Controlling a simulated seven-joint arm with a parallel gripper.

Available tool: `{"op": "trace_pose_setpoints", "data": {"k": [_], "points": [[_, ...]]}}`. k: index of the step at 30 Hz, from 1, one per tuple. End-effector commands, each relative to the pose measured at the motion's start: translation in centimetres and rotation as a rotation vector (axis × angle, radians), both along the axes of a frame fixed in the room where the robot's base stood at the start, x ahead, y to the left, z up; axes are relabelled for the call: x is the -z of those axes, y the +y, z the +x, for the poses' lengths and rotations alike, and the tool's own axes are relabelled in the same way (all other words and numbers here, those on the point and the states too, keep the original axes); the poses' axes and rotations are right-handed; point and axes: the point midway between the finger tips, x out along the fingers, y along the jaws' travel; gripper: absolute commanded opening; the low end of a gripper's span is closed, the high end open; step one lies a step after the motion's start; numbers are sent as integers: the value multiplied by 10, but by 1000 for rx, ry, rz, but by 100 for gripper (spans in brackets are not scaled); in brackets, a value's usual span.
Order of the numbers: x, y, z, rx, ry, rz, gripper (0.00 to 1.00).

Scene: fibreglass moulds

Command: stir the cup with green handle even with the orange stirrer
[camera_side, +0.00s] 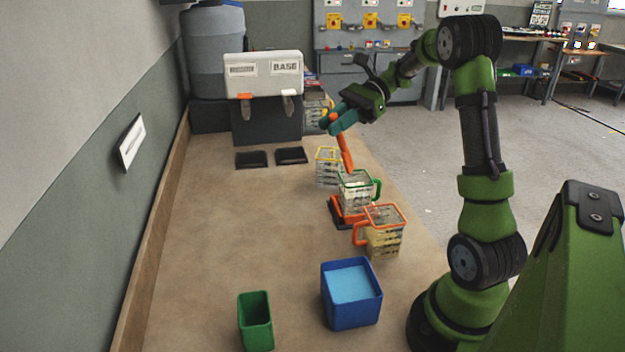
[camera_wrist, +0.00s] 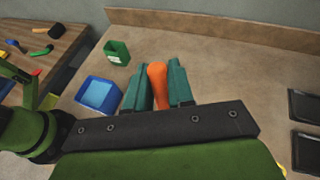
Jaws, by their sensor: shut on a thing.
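My gripper (camera_side: 337,124) has teal fingers and is shut on the orange stirrer (camera_side: 346,155), which points down with its lower end at the rim of the green-handled cup. In the wrist view the stirrer (camera_wrist: 158,82) sits between the fingers (camera_wrist: 160,86).
A yellow-rimmed cup (camera_side: 327,167) stands behind, and an orange-handled cup (camera_side: 386,240) stands in front. A blue container (camera_side: 351,309) and a green bin (camera_side: 256,322) are at the front. A dispenser marked BASE (camera_side: 264,75) is at the back. The left table area is clear.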

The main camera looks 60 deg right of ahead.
Motion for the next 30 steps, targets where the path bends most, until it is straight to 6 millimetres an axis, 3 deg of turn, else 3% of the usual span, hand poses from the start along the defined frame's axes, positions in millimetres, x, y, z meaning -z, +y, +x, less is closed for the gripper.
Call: {"op": "trace_pose_setpoints", "data": {"k": [5, 30], "points": [[12, 9, 2, 0, 3, 2, 0], [74, -19, -5, 1, 2, 3, 0]]}}
